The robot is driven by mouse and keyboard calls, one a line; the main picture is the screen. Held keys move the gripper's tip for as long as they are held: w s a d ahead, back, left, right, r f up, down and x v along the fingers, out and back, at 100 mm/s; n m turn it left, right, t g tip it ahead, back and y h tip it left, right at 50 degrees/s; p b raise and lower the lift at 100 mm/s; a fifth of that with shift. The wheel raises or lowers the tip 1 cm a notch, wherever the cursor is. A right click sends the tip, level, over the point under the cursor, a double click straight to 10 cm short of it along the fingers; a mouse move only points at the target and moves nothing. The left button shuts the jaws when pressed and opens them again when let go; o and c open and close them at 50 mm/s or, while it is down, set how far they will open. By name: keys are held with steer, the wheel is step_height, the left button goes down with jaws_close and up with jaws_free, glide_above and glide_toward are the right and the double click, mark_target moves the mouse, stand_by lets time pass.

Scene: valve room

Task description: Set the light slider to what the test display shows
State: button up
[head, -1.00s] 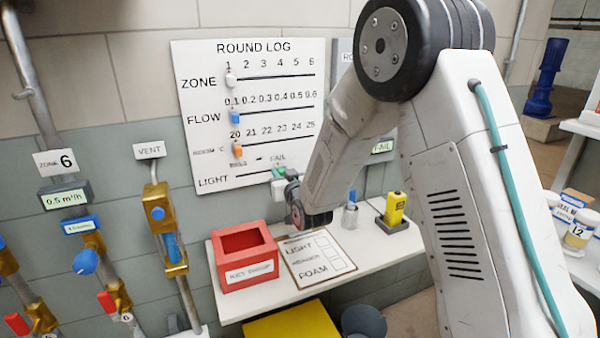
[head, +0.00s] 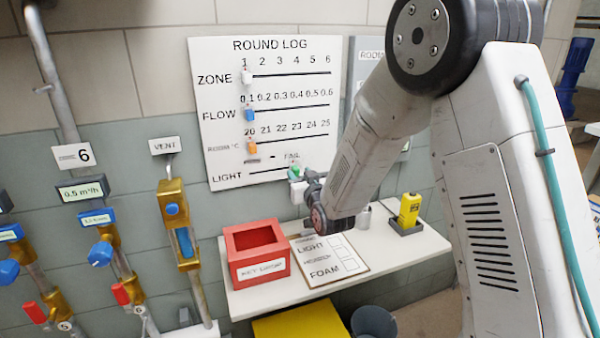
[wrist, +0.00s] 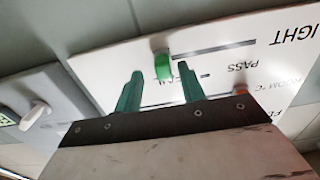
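The round log board (head: 200,110) hangs on the wall. Its light slider, a green knob (head: 296,172), sits at the right end of the LIGHT track, by the FAIL label. In the wrist view, which is upside down, the green knob (wrist: 162,65) is at the FAIL end, with the track running off to the right. My gripper (wrist: 159,82) is open, its two green fingers apart, with the knob between and just beyond the tips. In the head view my gripper (head: 300,178) is partly hidden by my arm. The test display is mostly behind my arm, its reading not legible now.
A shelf (head: 400,258) below the board holds a red box (head: 255,270), a clipboard (head: 345,265) and a yellow device (head: 410,208). Valve pipes (head: 110,250) stand at left. In the wrist view a grey panel (wrist: 60,85) with a white knob (wrist: 35,114) is beside the board.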

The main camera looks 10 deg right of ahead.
steer(key=s, duration=0.3)
steer(key=s+d, duration=0.1)
steer(key=s, duration=0.1)
steer(key=shift+s, duration=0.1)
step_height(320, 180, down, 8)
steer(key=s+g, duration=0.2)
steer(key=g, duration=0.3)
steer(key=s+d+f+g+h, duration=0.2)
steer(key=s+g, duration=0.3)
steer(key=s, duration=0.3)
steer(key=s+d+r+g, duration=0.2)
steer(key=s+r, duration=0.4)
steer(key=s, duration=0.4)
steer(key=s+d+r+m+g, duration=0.1)
steer(key=s+d+r, duration=0.3)
steer(key=s, duration=0.7)
steer(key=s+d+r+g, duration=0.2)
steer(key=s+r+g, duration=0.1)
steer(key=s+r, duration=0.5)
steer(key=s, duration=0.3)
steer(key=shift+d+r+m+h, duration=0.4)
